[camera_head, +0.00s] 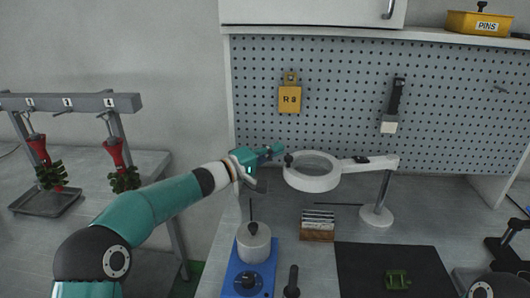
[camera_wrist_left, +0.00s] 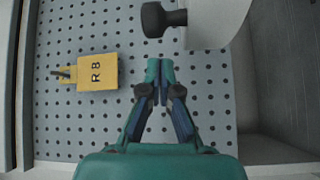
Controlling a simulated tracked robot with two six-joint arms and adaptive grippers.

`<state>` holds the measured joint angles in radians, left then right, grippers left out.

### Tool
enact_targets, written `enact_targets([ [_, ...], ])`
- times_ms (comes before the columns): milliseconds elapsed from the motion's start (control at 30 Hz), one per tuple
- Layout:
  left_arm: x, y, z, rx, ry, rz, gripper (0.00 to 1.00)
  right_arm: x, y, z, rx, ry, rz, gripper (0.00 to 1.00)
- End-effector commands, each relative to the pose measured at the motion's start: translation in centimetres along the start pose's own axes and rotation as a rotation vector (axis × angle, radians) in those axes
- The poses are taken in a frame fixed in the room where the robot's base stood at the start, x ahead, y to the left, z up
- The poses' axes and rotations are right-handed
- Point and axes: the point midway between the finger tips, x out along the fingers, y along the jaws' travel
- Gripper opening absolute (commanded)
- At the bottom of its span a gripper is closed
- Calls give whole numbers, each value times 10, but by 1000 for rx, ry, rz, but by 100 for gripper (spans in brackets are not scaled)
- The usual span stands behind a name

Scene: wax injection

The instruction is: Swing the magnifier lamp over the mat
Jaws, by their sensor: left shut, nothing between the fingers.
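The magnifier lamp has a white ring head (camera_head: 312,184) with a dark knob (camera_head: 288,159) on its left rim. Its arm runs right to a post on a round base (camera_head: 376,216). The ring is above the bench, behind the black mat (camera_head: 365,260), not over it. My left gripper (camera_head: 278,149) is shut and empty, just left of and behind the knob. In the left wrist view its fingertips (camera_wrist_left: 160,70) are together, below the knob (camera_wrist_left: 158,20) in the picture, with a gap; part of the white ring (camera_wrist_left: 214,22) shows. My right gripper is not in view.
A green piece (camera_head: 397,279) lies on the mat. A wooden holder (camera_head: 317,234) and a pot on a blue base (camera_head: 246,280) stand left of the mat. The pegboard (camera_head: 350,80) with a yellow R8 tag (camera_head: 290,98) is behind. A dark stand is at the right edge.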

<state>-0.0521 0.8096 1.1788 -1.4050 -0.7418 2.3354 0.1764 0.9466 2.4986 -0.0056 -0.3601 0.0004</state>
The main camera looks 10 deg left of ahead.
Motion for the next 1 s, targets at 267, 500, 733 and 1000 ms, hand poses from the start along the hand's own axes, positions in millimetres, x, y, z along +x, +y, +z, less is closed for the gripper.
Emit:
enact_targets([
  [267, -8, -1, 23, 0, -1, 1, 0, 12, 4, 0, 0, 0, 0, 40],
  [500, -10, 0, 28, 1, 0, 0, 0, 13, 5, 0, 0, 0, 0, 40],
  [733, -11, 0, 26, 0, -1, 0, 0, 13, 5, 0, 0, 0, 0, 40],
  [1000, -8, 0, 34, 1, 16, -2, 0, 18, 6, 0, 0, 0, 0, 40],
])
